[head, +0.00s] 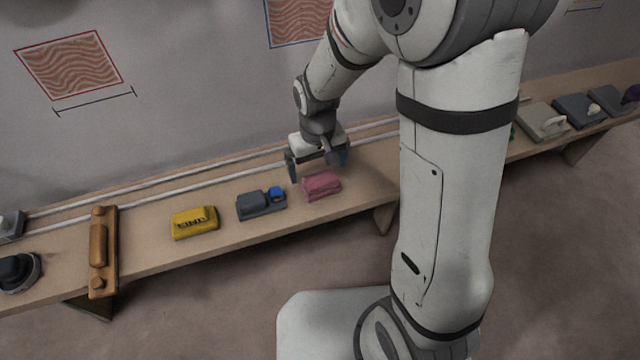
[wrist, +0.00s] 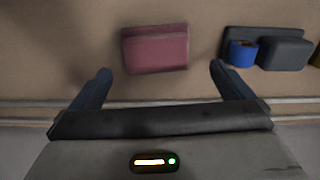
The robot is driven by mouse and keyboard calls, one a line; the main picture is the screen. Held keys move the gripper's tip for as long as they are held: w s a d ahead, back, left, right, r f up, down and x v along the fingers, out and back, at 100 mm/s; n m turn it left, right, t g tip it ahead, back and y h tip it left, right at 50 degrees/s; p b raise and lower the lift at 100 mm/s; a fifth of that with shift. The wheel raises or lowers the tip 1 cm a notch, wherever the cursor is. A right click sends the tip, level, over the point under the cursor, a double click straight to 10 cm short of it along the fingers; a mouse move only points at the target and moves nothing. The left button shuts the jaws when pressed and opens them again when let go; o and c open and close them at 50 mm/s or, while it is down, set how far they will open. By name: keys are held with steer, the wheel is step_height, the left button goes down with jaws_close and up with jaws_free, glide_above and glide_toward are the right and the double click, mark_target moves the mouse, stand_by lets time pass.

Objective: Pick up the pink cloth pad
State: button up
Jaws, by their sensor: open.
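The pink cloth pad (head: 321,185) lies on the long wooden bench, near its front edge. It also shows in the wrist view (wrist: 155,48), at the upper middle, flat on the bench top. My gripper (head: 319,168) is above the bench, just behind the pad in the head view. In the wrist view my gripper (wrist: 161,78) is open and empty, and the pad lies ahead of the gap between the two fingers. The fingers look apart from the pad. The whole top of the pad is visible.
A grey block with a blue knob (head: 261,203) sits close left of the pad. A yellow block (head: 194,222) and a brown wooden tool (head: 101,252) lie farther left. White rails (head: 200,176) run along the bench's back by the wall. Bench right of the pad is clear.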

mark_target(321, 178)
steer(key=f, duration=0.1)
steer(key=f+b, duration=0.1)
steer(key=f, duration=0.2)
steer(key=shift+s+d, duration=0.35)
steer(key=shift+f, duration=0.4)
steer(key=c, duration=0.9)
